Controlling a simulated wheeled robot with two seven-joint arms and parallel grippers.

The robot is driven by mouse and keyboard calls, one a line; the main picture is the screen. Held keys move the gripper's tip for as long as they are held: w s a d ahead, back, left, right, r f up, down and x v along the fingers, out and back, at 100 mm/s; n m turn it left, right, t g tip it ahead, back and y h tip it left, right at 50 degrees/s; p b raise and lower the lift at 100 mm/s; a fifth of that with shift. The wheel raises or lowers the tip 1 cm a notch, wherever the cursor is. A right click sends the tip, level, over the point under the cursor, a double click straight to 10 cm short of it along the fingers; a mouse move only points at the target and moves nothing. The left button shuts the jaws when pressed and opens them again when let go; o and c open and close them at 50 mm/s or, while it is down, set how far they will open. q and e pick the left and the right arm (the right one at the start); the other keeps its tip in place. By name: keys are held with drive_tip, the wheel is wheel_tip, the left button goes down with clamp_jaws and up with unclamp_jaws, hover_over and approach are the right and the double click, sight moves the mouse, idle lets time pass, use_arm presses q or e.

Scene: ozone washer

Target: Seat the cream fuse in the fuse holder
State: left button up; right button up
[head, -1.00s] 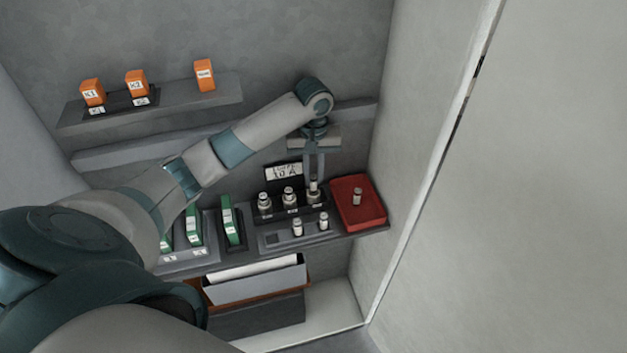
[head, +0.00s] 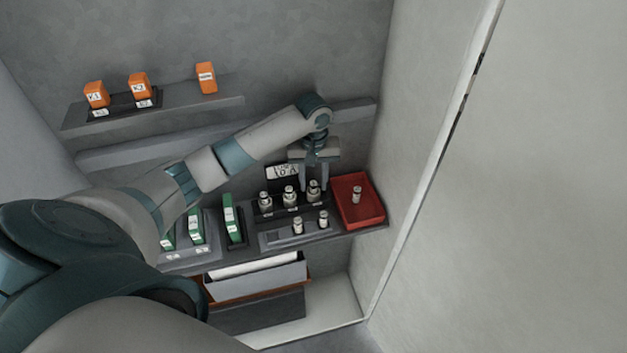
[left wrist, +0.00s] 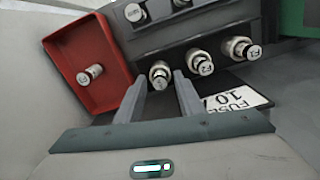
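In the left wrist view this fuse (left wrist: 160,75) shows between the fingertips, with a gap on both sides. The fuses look alike in colour, so I cannot tell cream from the others. My right gripper is not in view.
A red tray (head: 372,218) with one pale fuse (head: 357,194) stands close right of the holder. Two loose fuses (head: 298,226) stand in a grey rack in front. Green modules (head: 231,220) are to the left. A wall rises at the right.

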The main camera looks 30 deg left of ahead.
sight(314, 184)
use_arm(q)
drive_tip(key=shift+r, duration=0.15)
drive_tip(key=shift+r+b, duration=0.4)
drive_tip(key=shift+r, duration=0.2)
wheel_tip(314, 184, up, 5)
drive_tip(key=shift+r+b, duration=0.2)
drive_tip(key=shift+b, duration=0.8)
drive_tip(key=shift+r, duration=0.45)
drive_tip(key=shift+s+d+f, duration=0.1)
drive_tip(key=shift+s, duration=0.05)
